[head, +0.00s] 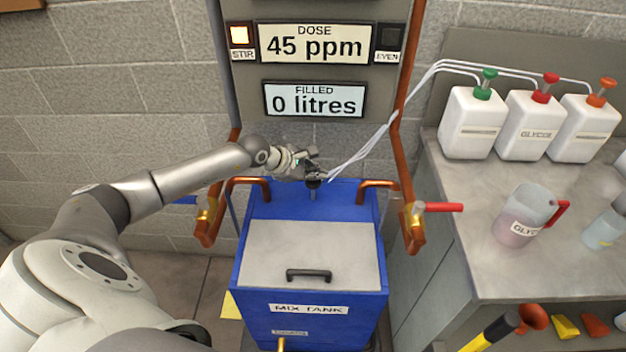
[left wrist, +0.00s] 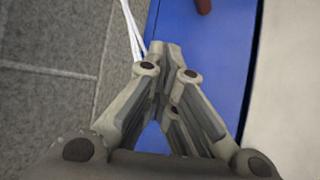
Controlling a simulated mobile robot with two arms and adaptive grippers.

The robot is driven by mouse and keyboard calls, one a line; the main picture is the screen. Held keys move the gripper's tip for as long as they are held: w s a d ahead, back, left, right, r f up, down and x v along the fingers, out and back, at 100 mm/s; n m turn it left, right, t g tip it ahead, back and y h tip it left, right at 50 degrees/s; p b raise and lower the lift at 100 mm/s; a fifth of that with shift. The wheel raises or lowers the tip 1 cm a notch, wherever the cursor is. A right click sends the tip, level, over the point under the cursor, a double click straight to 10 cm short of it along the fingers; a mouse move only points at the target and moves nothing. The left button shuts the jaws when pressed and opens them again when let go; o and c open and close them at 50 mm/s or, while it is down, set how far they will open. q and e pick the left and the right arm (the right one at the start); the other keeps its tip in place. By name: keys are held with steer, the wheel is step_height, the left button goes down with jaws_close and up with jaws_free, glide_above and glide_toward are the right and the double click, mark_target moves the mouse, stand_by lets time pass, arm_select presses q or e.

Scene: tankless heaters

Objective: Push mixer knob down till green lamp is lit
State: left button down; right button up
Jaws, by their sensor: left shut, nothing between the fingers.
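The blue mix tank (head: 310,306) stands in front of me with a grey lid. A small dark knob (head: 313,184) on a thin stem is at the tank's back edge, partly hidden by my left gripper. My left gripper (head: 322,174) is shut and empty, right at the top of this knob; I cannot tell whether they touch. In the left wrist view its fingertips (left wrist: 165,48) are together over the blue tank edge, and the knob is hidden. The EVEN lamp (head: 390,37) is dark. The STIR lamp (head: 239,34) glows pale yellow. My right gripper is out of view.
The displays read 45 ppm (head: 314,45) and 0 litres (head: 314,102). Copper pipes flank the tank, with a red-handled valve (head: 440,207) at right. White hoses (head: 375,138) run close beside my gripper to several jugs on the grey counter (head: 455,225). A measuring jug (head: 522,215) stands there.

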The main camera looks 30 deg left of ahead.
mark_target(314, 186)
arm_select(q)
steer(key=shift+s+f+b, duration=0.1)
steer(key=shift+f+b, duration=1.5)
steer(key=shift+f, duration=0.4)
stand_by(1.1)
steer(key=shift+s+d+f+b, duration=0.25)
steer(key=shift+d+f+b, duration=0.15)
steer(key=shift+f+b, duration=0.3)
stand_by(0.8)
steer(key=shift+a+r+p, duration=0.1)
steer(key=shift+r+p, duration=0.5)
steer(key=shift+p, duration=0.1)
steer(key=shift+w+a+r+p, duration=0.15)
steer(key=shift+a+r+p, duration=0.1)
steer(key=shift+r+p, duration=1.05)
steer(key=shift+r, duration=0.85)
steer(key=shift+r+p, duration=1.45)
steer(key=shift+r, duration=1)
